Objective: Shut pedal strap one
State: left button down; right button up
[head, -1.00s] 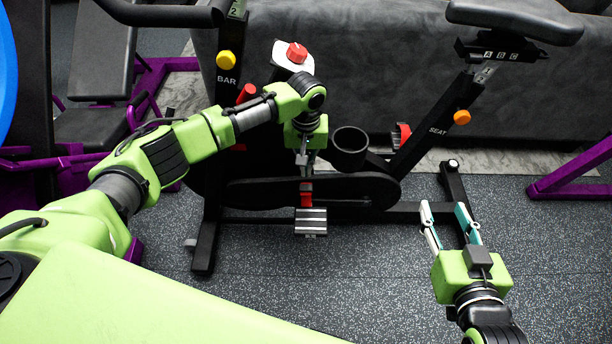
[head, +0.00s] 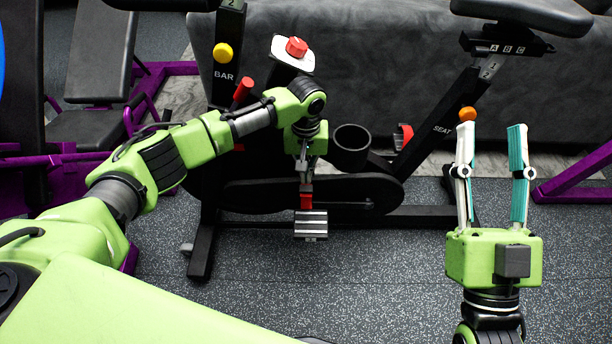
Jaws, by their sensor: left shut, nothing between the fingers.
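The bike's pedal (head: 311,225) is a grey and black striped block low in the middle of the head view. Its red strap (head: 306,201) shows at the pedal's upper edge. My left gripper (head: 305,181) points down just above the red strap, shut and empty. Whether its tips touch the strap, I cannot tell. My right gripper (head: 491,135) is open and empty, fingers pointing up, to the right of the pedal and in front of the bike's rear.
The exercise bike has a black cup holder (head: 351,148), a red knob (head: 297,46), a yellow knob (head: 222,53) and an orange seat knob (head: 467,114). A purple-framed bench (head: 95,110) stands at left. Speckled floor in front of the pedal is clear.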

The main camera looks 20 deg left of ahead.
jog(key=shift+s+r, duration=0.25)
jog(key=shift+r, duration=0.1)
